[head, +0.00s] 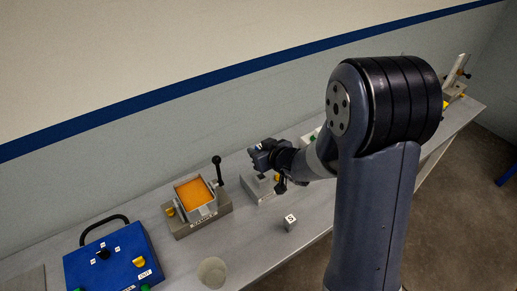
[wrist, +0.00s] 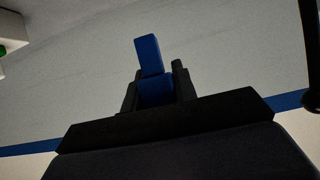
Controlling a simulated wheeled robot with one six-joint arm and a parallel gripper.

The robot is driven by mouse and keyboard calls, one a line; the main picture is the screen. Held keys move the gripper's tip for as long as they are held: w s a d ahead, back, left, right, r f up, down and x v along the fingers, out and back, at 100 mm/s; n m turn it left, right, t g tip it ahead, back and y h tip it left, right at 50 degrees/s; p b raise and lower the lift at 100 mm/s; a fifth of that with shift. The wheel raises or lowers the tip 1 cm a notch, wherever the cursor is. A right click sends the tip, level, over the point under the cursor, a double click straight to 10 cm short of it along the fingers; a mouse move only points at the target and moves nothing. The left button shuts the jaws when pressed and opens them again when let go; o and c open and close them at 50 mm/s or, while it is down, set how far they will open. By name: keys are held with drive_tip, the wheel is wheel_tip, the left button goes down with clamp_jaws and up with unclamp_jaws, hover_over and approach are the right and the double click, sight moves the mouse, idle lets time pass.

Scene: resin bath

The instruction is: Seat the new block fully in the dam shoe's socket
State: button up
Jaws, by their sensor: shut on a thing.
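In the wrist view, my gripper (wrist: 158,80) is shut on a blue block (wrist: 148,55). The block stands out beyond the dark fingers, with bare wall behind it and nothing touching its visible end. In the head view, my gripper (head: 258,155) is held above the bench and points toward the wall; the block cannot be made out there. A pale grey fixture (head: 262,193) sits below my gripper, partly covered by it. It may be the dam shoe, but no socket can be made out.
A grey fixture with an orange-filled tray (head: 194,192) and a black-knobbed lever (head: 217,165) stands left of my gripper. A small cube marked S (head: 291,222), a round pale disc (head: 212,270) and a blue control box (head: 115,262) are on the bench (head: 250,245). Another fixture (head: 456,82) stands far right.

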drive_tip(key=b, duration=0.5)
hover_over(259, 174)
drive_tip(key=shift+w+f, duration=0.1)
drive_tip(key=shift+f, duration=2.75)
drive_tip(key=shift+f+b, duration=1.9)
drive_tip(key=shift+f, duration=0.25)
drive_tip(key=o, duration=1)
drive_tip(key=shift+p+v, duration=0.45)
drive_tip(key=shift+v, duration=5)
drive_tip(key=shift+w+a+f, duration=0.1)
